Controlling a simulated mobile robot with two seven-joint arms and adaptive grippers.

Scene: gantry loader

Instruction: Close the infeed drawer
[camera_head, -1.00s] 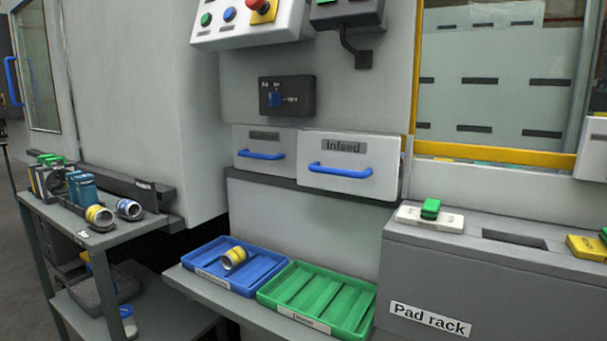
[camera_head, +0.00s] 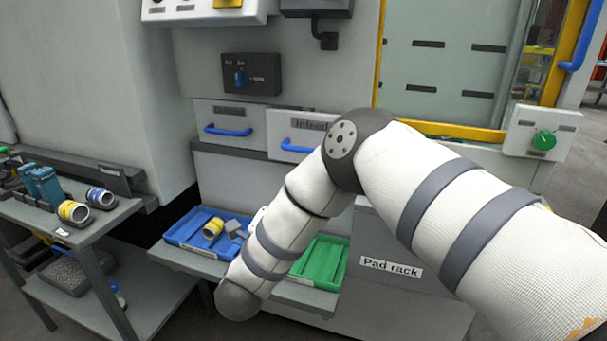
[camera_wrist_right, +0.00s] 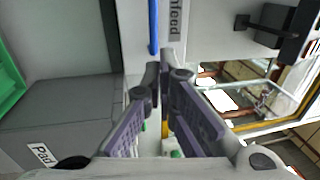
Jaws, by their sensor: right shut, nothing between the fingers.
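The white infeed drawer (camera_head: 277,128) has a blue handle (camera_head: 297,150) and a label partly hidden by my right arm. It stands a little forward of the drawer to its left. In the right wrist view, the turned infeed drawer (camera_wrist_right: 134,28) is at the top, with its blue handle (camera_wrist_right: 153,28) upright in the picture. My right gripper (camera_wrist_right: 166,72) is shut and empty, its tips just below the drawer front in that picture. I cannot tell whether they touch it. In the head view, the right gripper cannot be made out. My left gripper is not in view.
Another white drawer (camera_head: 230,112) with a blue handle is to the left. Below are a blue tray (camera_head: 187,227) holding a yellow can (camera_head: 213,229) and a green tray (camera_head: 328,264), partly behind my arm. A shelf cart (camera_head: 90,232) stands at the left.

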